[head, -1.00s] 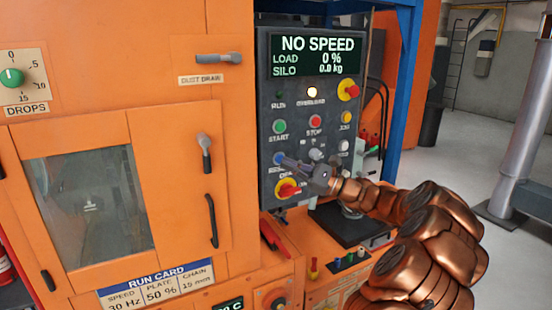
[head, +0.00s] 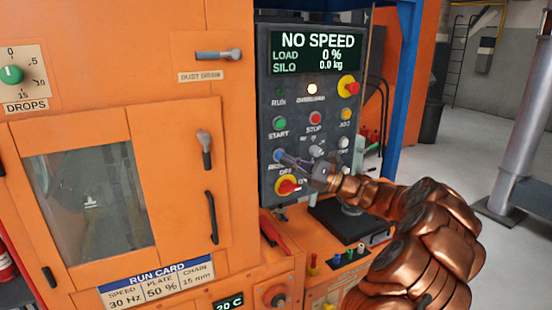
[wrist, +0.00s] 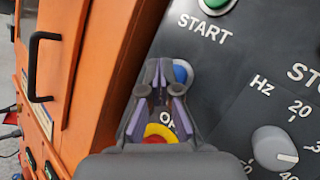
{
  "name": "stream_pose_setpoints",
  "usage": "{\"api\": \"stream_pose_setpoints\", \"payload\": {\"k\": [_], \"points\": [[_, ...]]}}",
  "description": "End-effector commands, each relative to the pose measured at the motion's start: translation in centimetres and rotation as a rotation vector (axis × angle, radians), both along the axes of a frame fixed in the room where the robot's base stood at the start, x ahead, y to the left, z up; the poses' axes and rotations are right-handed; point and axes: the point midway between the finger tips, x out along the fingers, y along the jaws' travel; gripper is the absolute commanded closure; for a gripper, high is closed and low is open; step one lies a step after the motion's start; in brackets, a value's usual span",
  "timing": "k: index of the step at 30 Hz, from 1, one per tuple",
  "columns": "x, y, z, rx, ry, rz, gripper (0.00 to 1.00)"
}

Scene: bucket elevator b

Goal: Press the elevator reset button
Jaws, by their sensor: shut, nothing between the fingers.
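The blue reset button (head: 278,156) is on the dark control panel (head: 268,95), below the green START button (head: 279,123); its label is partly covered. It also shows in the wrist view (wrist: 181,72), just beyond the fingertips. My gripper (head: 288,158) is shut and empty, its tips pointing at the blue button from the right. In the wrist view my gripper (wrist: 162,68) overlaps the button's left side. I cannot tell whether the tips touch it. The display reads NO SPEED, load 0 %, silo 0.0 kg.
Below the button is a red and yellow rotary switch (head: 288,186), partly behind my gripper in the wrist view. The red STOP button (head: 315,118) and a speed knob (wrist: 275,147) are to the right. A yellow-based red knob (head: 348,86) sits at upper right.

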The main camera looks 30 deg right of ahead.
Motion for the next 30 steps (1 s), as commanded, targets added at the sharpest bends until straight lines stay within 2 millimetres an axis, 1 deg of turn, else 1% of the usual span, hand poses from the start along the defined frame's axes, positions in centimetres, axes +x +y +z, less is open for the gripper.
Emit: {"api": "stream_pose_setpoints", "payload": {"k": [14,23,30], "points": [[0.01,-0.01,0.02,0.000,0.000,0.000,1.00],[0.73,0.02,0.05,0.000,0.001,0.002,1.00],[0.73,-0.04,-0.01,0.000,0.000,0.001,1.00]]}}
